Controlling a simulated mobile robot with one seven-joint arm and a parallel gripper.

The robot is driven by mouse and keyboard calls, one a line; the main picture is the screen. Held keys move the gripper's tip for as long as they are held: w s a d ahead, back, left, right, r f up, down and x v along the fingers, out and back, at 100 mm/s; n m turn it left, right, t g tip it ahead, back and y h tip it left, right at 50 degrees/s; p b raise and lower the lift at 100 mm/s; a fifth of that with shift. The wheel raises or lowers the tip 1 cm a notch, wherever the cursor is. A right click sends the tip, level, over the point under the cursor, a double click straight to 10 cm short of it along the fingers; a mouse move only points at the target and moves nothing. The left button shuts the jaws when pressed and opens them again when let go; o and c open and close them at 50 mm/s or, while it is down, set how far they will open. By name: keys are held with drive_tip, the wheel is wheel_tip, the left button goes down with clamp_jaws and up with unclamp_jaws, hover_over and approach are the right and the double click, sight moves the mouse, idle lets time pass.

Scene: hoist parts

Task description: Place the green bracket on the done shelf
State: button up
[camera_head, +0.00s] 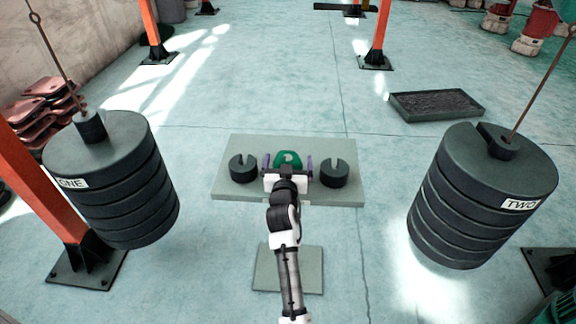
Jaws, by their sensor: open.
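The green bracket (288,158) stands on a low grey-green slab (235,190) in the middle of the view. It has a hole near its centre. My gripper (288,163) is open, its two purple-tipped fingers to the left and right of the bracket in the picture. Whether the fingers touch it, I cannot tell. The gripper body hides the bracket's lower part. No shelf marked as done can be made out.
Dark slotted discs sit left (243,169) and right (334,173) of my gripper. Large hanging weight stacks marked ONE (120,190) and TWO (470,200) flank the slab. A dark tray (436,105) lies at back right. Orange posts stand around; the floor behind the slab is clear.

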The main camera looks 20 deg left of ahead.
drive_tip(key=shift+w+a, duration=0.15)
drive_tip(key=shift+w, duration=0.25)
drive_tip(key=shift+f, duration=0.1)
drive_tip(key=c, duration=1.6)
